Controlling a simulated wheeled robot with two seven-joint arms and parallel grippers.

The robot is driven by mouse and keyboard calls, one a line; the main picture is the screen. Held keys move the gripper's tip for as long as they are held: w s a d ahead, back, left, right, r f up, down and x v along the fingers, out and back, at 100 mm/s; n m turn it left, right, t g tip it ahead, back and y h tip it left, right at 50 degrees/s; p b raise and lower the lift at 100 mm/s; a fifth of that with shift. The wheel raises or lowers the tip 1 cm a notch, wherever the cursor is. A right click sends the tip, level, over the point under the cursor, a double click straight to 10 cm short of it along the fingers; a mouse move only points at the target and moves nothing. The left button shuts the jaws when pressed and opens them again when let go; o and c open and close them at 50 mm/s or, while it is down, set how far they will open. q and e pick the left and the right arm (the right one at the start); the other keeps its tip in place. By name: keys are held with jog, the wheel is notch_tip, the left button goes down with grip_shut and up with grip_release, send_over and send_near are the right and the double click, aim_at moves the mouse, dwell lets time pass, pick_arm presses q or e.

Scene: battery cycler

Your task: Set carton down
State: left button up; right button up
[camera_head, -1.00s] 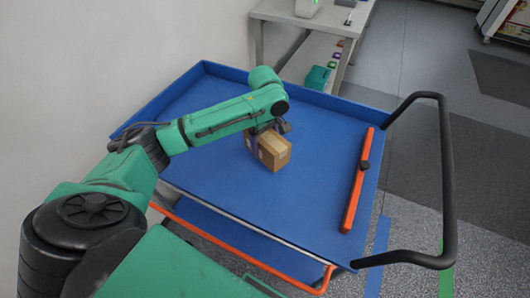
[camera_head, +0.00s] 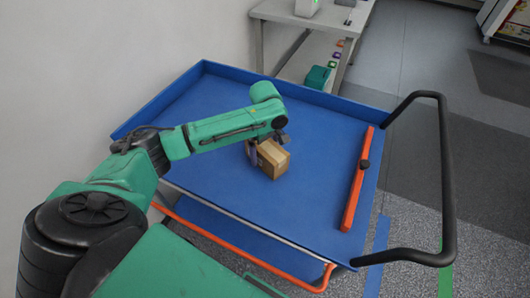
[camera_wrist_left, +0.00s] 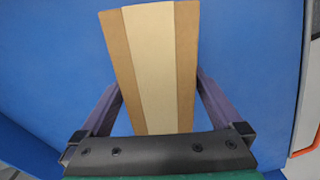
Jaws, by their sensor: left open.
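The brown carton (camera_head: 271,160) rests on the blue bed of the cart (camera_head: 210,95), left of the orange bar. In the left wrist view the carton (camera_wrist_left: 155,65) shows its top with a pale tape strip down the middle. My left gripper (camera_head: 264,150) reaches over the carton from above. In the left wrist view its purple fingers (camera_wrist_left: 160,98) stand on either side of the carton, open, with narrow blue gaps showing. The carton's lower part and the far fingertip are partly hidden in the head view. My right gripper is not in view.
An orange bar (camera_head: 355,188) with a black knob lies along the cart's right side. A black handle (camera_head: 449,175) rises beyond it. Raised blue rims edge the bed. Free bed surface surrounds the carton. A grey table (camera_head: 300,20) stands behind.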

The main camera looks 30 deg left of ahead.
pick_arm(q)
notch_tip(320, 180, up, 11)
jog(key=shift+r, duration=0.2)
jog(key=shift+s+f, duration=0.1)
